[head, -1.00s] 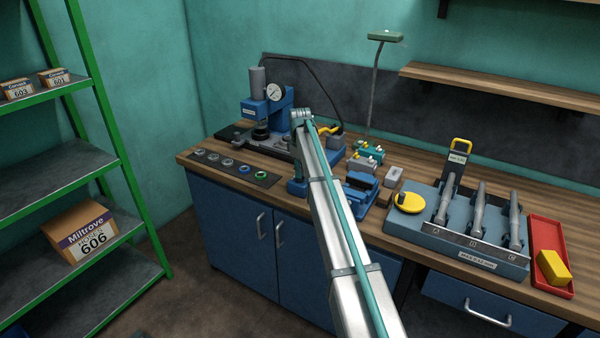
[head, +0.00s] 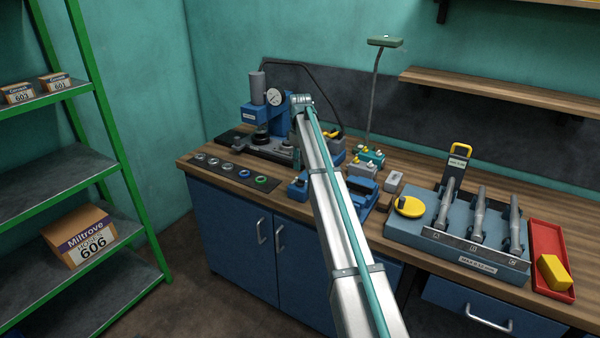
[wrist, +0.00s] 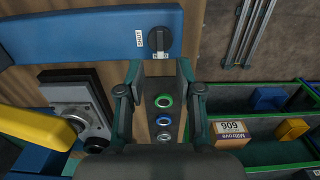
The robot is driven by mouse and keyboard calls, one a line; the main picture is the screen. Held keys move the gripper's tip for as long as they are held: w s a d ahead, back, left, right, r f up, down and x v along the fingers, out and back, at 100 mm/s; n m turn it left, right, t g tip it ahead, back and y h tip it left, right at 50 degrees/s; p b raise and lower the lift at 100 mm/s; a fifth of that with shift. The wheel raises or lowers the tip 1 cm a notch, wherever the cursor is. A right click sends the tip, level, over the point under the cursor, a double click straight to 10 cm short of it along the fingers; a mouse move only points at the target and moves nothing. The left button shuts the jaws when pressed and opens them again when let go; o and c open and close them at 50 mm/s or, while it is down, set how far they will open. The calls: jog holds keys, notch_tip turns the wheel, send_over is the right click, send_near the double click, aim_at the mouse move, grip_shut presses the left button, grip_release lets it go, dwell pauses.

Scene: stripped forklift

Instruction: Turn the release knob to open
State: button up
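In the wrist view the black release knob (wrist: 160,39) sits on a long blue bar (wrist: 80,38). A small white label to its left seems to read SHUT; another below the knob is too small to read surely. My gripper (wrist: 159,75) is open, its two dark fingers apart with nothing between them. The knob shows just beyond the fingertips, near the middle of the gap; I cannot tell the distance. In the head view my arm hides the gripper, and the knob cannot be made out.
A strip of rings (head: 235,170) lies on the bench (head: 430,165). The blue press (head: 262,118) stands behind; a clamp block (head: 460,235) stands at right. Green shelves (head: 120,165) stand at left.

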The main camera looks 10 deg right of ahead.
jog(key=shift+r, duration=2.75)
